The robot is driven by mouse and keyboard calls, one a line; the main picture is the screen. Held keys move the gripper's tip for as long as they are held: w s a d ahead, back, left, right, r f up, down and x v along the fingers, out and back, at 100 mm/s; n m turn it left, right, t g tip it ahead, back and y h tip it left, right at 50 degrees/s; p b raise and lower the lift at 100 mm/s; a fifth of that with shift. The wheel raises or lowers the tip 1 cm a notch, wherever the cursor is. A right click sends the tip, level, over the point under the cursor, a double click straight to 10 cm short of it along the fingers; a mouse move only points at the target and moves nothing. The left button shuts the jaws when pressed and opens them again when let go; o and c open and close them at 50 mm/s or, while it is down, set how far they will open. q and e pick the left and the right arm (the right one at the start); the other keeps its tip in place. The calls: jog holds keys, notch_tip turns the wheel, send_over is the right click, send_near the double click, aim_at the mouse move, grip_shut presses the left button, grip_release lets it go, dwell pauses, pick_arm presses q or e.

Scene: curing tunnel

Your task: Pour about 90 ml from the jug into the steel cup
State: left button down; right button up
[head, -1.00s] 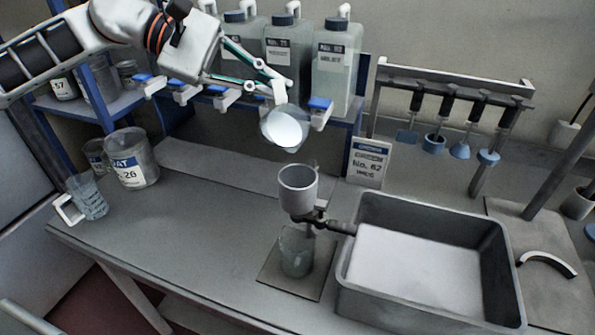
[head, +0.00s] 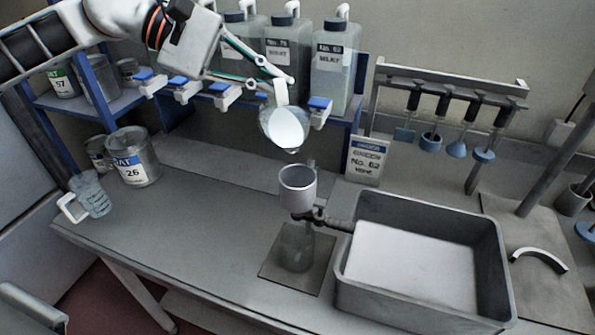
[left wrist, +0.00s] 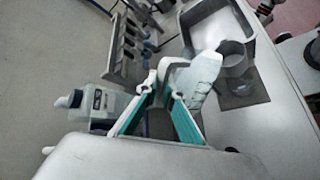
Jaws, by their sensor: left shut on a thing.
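My left gripper (head: 279,88) is shut on the clear jug (head: 268,127), which holds white liquid. The jug is tilted, its lip low and above the steel cup (head: 297,190), with a gap between them. No clear stream shows between lip and cup. The steel cup is grey and upright, held by a clamp on a small stand; how full it is cannot be told. In the left wrist view the gripper (left wrist: 163,90) holds the jug (left wrist: 200,72) with the cup (left wrist: 232,50) just beyond it. My right gripper is not in view.
A glass vessel (head: 297,250) stands under the cup on a dark plate (head: 268,272). A deep grey tray (head: 425,308) is at right. A sign (head: 367,160) stands behind. Bottles (head: 335,75) with taps line the shelf. A measuring jug (head: 92,193) and tins (head: 133,158) are at left.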

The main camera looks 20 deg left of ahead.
aim_at(279, 80)
pick_arm(q)
jog(key=shift+s+d+r, duration=0.2)
jog(key=shift+r, duration=0.1)
jog(key=shift+s+d, duration=0.15)
jog(key=shift+s, duration=0.05)
jog(key=shift+s+d+p, duration=0.15)
jog(key=shift+s+p, duration=0.1)
jog(key=shift+p, duration=0.1)
jog(key=shift+s+d+r+m+t+y+p, duration=0.2)
jog(key=shift+s+r+m+t+y+p, duration=0.1)
jog(key=shift+r+m+y+p, duration=0.1)
dwell(0.8)
jog(key=shift+s+d+r+b, duration=0.2)
jog(key=shift+s+d+b, duration=0.15)
jog(key=shift+s, duration=0.1)
dwell(0.8)
jog(key=shift+s+d+r+m+t+y+b, duration=0.3)
jog(key=shift+s+d+r+m+t+y, duration=0.1)
jog(key=shift+s+m, duration=0.15)
dwell(1.4)
